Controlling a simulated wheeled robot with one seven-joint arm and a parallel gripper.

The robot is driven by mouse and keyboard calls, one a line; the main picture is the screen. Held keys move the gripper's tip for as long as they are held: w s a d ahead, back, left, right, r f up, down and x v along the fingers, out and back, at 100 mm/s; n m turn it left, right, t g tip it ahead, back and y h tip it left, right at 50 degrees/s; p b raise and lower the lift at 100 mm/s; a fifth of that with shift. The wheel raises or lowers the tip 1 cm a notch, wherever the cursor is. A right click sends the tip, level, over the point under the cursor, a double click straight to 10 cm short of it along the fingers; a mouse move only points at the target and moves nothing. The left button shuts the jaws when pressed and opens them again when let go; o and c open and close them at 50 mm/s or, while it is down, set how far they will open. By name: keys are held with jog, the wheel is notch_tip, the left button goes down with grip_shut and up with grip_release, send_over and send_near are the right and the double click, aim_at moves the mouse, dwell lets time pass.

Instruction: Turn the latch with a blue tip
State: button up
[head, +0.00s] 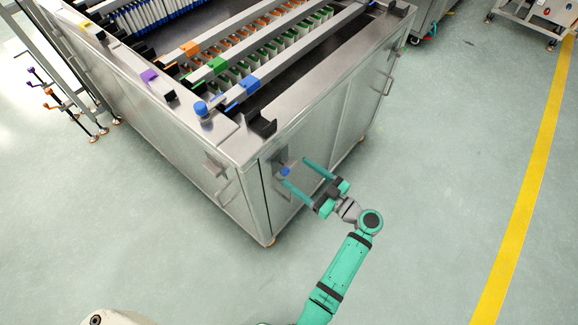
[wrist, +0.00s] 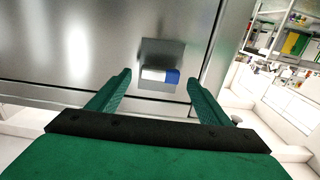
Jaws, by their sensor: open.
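The latch with a blue tip (head: 285,171) sits on the steel cabinet's door near its front corner. In the wrist view the latch (wrist: 172,76) lies level on a square metal plate, with its blue end to the right. My gripper (head: 294,172) is open, its two green fingers pointing at the door on either side of the latch. In the wrist view my gripper (wrist: 160,88) has the latch between and just beyond its fingertips. I cannot tell whether a finger touches the door or the latch.
The steel cabinet (head: 225,120) carries rails with orange, green and blue blocks on top. A door handle (head: 385,82) sticks out farther along the same side, and another handle (head: 227,188) is around the corner. The floor (head: 450,180) to the right is clear.

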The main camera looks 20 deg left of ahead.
aim_at(292, 169)
jog(key=shift+x, duration=2.5)
jog(key=c, duration=1.5)
